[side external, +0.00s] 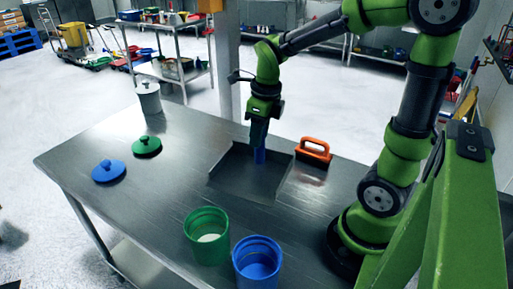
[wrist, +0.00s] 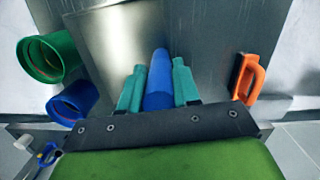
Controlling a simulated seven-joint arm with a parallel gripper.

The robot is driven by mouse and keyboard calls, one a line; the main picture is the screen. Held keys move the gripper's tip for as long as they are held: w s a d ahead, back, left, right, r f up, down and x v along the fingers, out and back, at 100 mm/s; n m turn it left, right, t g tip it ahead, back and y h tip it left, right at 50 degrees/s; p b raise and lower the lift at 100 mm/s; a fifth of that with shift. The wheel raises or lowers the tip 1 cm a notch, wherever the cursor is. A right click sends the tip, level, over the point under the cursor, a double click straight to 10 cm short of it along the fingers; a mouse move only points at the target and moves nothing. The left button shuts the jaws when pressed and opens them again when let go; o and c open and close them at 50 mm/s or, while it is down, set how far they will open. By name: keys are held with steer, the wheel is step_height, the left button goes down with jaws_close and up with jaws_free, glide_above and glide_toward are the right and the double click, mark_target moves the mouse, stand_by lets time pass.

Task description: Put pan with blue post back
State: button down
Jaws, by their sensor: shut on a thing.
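The pan (side external: 232,180) is a flat grey metal tray on the table, in the middle of the side external view. Its blue post (side external: 260,156) stands at its far right part. My gripper (side external: 257,147) points down over the pan and is shut on the blue post. In the wrist view the blue post (wrist: 159,80) sits between the two teal fingers of my gripper (wrist: 158,88). The pan's bare floor (wrist: 112,40) shows behind it. I cannot tell whether the pan touches the table or is slightly raised.
An orange-handled tool (side external: 313,150) stands just right of the pan. A green container (side external: 207,236) with pale powder and a blue container (side external: 257,262) stand at the front.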

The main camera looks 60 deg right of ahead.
steer(key=s+d+f+m, duration=0.2)
steer(key=s+d+f, duration=0.3)
steer(key=d, duration=0.3)
steer(key=shift+w+d+f, duration=0.85)
steer(key=shift+w+d, duration=0.35)
steer(key=shift+w, duration=1.25)
steer(key=shift+w+d+f, duration=0.85)
steer(key=shift+w+d, duration=0.4)
steer(key=shift+w, duration=1.25)
steer(key=shift+w+d+f, duration=0.85)
steer(key=shift+w+d, duration=0.35)
steer(key=shift+w, duration=1.25)
steer(key=shift+f, duration=0.1)
steer(key=c, duration=0.8)
jaws_free()
steer(key=shift+f, duration=0.15)
